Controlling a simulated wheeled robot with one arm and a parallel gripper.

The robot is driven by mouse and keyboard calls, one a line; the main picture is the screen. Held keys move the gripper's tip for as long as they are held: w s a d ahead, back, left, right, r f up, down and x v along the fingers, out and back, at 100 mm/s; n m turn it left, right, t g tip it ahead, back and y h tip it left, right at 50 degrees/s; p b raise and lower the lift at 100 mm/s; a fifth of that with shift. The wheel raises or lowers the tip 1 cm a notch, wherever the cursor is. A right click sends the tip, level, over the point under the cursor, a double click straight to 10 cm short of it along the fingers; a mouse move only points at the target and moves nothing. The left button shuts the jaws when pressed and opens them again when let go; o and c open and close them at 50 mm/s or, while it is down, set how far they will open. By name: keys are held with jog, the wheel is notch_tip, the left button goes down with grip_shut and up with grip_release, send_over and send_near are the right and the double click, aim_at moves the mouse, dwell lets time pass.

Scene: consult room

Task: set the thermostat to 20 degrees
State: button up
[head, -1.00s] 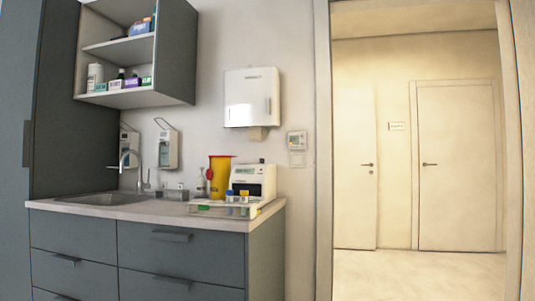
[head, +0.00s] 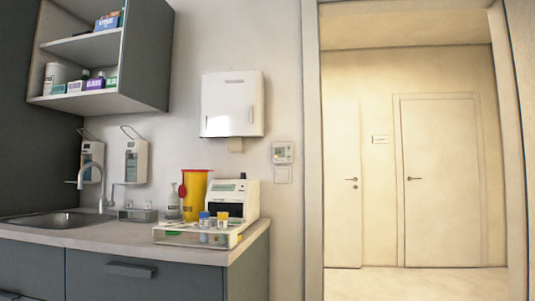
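The thermostat (head: 283,152) is a small white box with a grey display, fixed to the wall between the paper towel dispenser and the door frame. Its reading is too small to make out. A white switch plate (head: 283,175) sits just below it. My gripper is not in view.
A counter (head: 110,236) with a sink (head: 55,222) runs along the left wall. On its right end stand a white device (head: 240,196), a yellow container (head: 194,198) and a clear tray (head: 185,237) with tubes. A towel dispenser (head: 232,105) hangs above. The doorway on the right is open onto a hall with clear floor (head: 415,284).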

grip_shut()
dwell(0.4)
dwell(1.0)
